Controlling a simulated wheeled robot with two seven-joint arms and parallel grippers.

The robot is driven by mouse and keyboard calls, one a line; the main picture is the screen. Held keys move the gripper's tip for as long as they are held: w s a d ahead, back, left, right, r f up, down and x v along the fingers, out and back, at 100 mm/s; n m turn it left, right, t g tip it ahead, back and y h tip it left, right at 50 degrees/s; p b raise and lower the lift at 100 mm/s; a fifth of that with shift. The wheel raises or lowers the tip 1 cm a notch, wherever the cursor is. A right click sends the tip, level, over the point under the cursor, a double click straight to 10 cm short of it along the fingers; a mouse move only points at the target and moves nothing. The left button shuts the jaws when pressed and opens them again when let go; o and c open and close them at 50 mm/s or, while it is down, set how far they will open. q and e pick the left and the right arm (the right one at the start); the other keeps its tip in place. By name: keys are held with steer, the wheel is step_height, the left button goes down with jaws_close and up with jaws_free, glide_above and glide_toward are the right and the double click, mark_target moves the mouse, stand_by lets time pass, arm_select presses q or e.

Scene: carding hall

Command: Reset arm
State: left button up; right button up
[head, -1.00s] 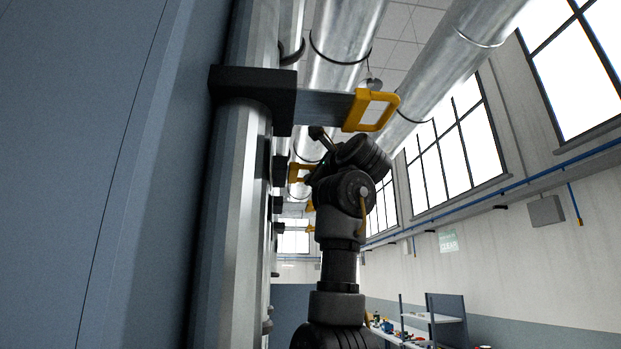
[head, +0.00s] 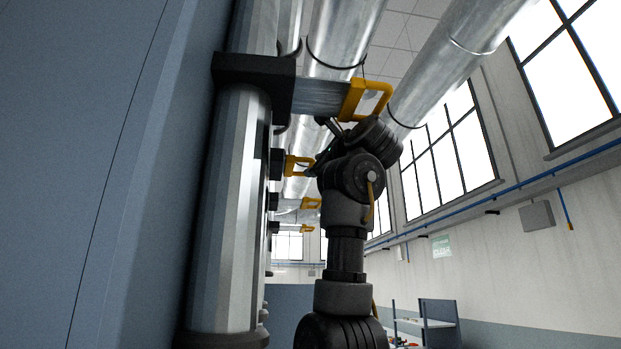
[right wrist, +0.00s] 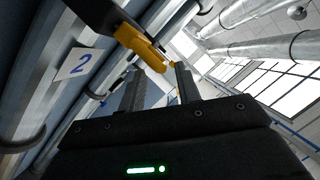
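My right arm rises up the middle of the head view. Its gripper (head: 328,124) is partly hidden behind the wrist, just below a yellow slide-gate handle (head: 366,100). In the right wrist view the two fingers stand apart with nothing held between them (right wrist: 160,72). A yellow handle (right wrist: 140,46) on a dark bracket shows beyond the fingertips; I cannot tell whether they touch. My left gripper is in neither view.
A vertical metal duct (head: 229,210) with a black collar (head: 254,82) stands close on the left, beside a large blue-grey panel (head: 75,170). More yellow handles (head: 300,166) recede behind. A number 2 label (right wrist: 82,63) is on a duct. Open room lies right, before the windowed wall.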

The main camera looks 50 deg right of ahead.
steer(key=shift+b+v, duration=0.45)
steer(key=shift+v, duration=0.8)
